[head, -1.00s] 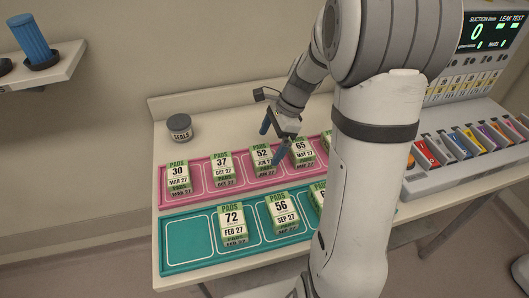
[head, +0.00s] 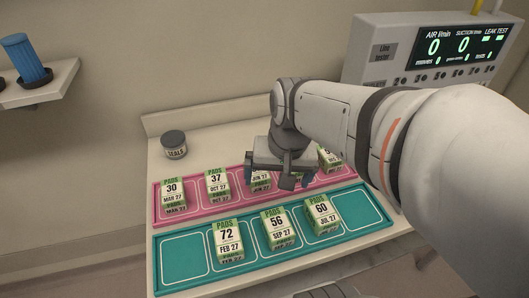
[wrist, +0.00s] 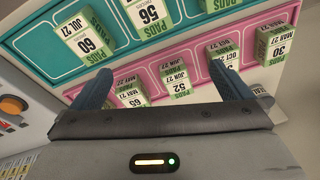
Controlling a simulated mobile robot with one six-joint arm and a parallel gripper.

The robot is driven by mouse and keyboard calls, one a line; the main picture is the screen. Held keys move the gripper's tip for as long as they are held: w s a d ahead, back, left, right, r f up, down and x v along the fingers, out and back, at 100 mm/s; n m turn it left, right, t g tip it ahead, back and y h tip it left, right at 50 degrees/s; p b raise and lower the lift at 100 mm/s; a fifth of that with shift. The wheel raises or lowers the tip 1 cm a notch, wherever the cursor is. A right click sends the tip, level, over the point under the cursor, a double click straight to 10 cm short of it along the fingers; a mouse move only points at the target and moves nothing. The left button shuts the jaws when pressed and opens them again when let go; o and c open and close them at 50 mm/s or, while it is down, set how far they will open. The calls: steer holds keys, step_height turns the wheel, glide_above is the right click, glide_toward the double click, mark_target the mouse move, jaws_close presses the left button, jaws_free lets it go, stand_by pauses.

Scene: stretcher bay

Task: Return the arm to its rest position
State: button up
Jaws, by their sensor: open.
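My arm (head: 340,105) reaches in from the right of the head view. My gripper (head: 275,178) hangs over the pink tray (head: 205,204), in front of the pad packs at its middle, and partly hides them. In the wrist view the two blue fingers of my gripper (wrist: 162,85) stand wide apart with nothing held between them. The fingers look to be above the packs; the exact gap cannot be told.
A teal tray (head: 185,262) in front holds packs 72 (head: 227,238), 56 (head: 277,228) and 60 (head: 321,213). Its leftmost and rightmost compartments are empty. A seals jar (head: 174,145) stands behind the pink tray. A line tester (head: 430,50) is at the back right.

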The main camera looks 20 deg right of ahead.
steer(key=s+n, duration=0.3)
steer(key=shift+f+t+h, duration=0.25)
steer(key=shift+t+h, duration=0.05)
steer(key=shift+t, duration=0.1)
